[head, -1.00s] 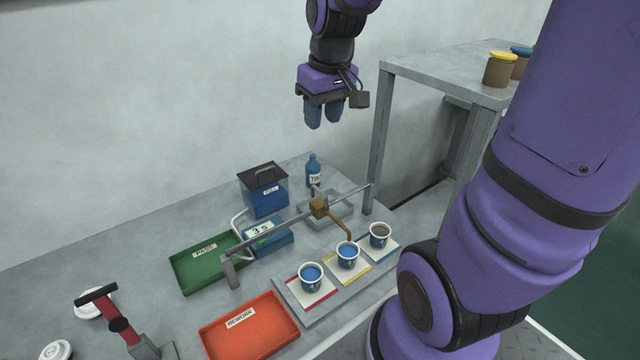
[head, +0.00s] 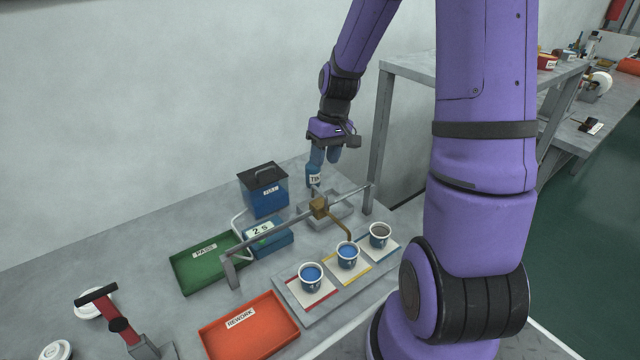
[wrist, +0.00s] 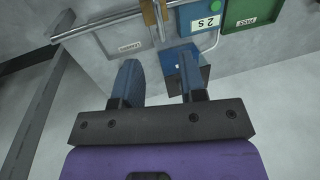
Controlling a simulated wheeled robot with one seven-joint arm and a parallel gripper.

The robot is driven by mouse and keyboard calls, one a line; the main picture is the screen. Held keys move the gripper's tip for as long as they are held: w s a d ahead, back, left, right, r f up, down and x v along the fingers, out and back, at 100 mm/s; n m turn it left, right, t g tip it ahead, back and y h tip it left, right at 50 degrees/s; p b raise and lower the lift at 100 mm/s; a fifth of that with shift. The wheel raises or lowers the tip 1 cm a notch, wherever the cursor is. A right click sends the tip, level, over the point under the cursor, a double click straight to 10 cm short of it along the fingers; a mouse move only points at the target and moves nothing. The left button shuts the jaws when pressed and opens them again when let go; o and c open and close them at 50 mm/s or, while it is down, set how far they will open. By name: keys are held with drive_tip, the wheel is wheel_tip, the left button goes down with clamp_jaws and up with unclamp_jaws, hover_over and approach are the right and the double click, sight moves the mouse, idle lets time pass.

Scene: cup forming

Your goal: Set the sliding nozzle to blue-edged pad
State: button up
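The sliding nozzle's brass block (head: 318,207) sits on a grey rail. Its bent tube ends over the middle cup (head: 348,254), on the yellow-edged pad (head: 350,273). The blue-edged pad (head: 386,254) is to its right and holds a cup (head: 380,234) with dark contents.
A green tray (head: 198,283) and a red tray (head: 247,340) lie left. A post of the raised shelf (head: 383,140) stands close right of my gripper.

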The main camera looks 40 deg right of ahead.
sight(319, 189)
drive_tip(key=f, duration=0.2)
drive_tip(key=a+f, duration=0.1)
drive_tip(key=f, duration=0.4)
drive_tip(key=shift+a+f, duration=0.3)
drive_tip(key=shift+f, duration=0.1)
drive_tip(key=shift+c, duration=0.5)
clamp_jaws()
